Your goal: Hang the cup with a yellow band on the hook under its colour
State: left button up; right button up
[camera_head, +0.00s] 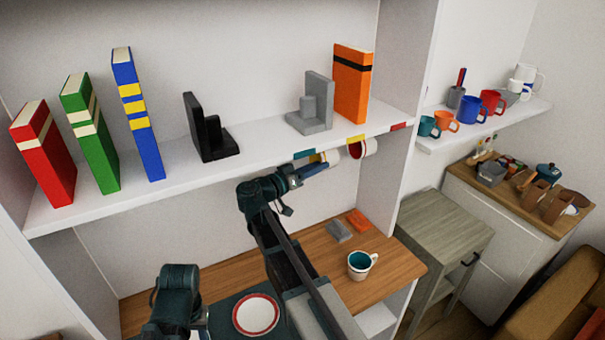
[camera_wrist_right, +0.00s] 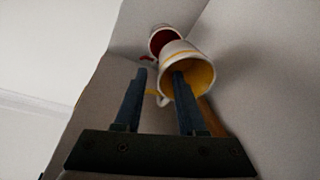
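The white cup with a yellow band (camera_head: 329,158) is up under the shelf, between the blue and yellow edge labels in the head view. In the right wrist view the cup (camera_wrist_right: 188,74) has its yellow inside facing me. My right gripper (camera_head: 318,168) is at this cup. Its fingers (camera_wrist_right: 158,78) stand apart, with the handle in the gap and the right finger overlapping the cup's mouth; no grip is visible. The hook is hidden. The yellow label (camera_head: 355,139) is on the shelf edge. My left gripper is not clearly visible.
A red-lined cup (camera_head: 369,147) hangs beside the yellow one. A teal-lined cup (camera_head: 359,265) stands on the wooden desk near a red-rimmed plate (camera_head: 256,314). Books and bookends stand on the shelf (camera_head: 250,146) above. A side wall closes the right.

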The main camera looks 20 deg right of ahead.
aim_at(330, 161)
jog(key=shift+x, duration=2.7)
grip_shut()
jog(key=shift+o, duration=0.2)
grip_release()
jog(key=shift+a, duration=0.2)
dwell(0.4)
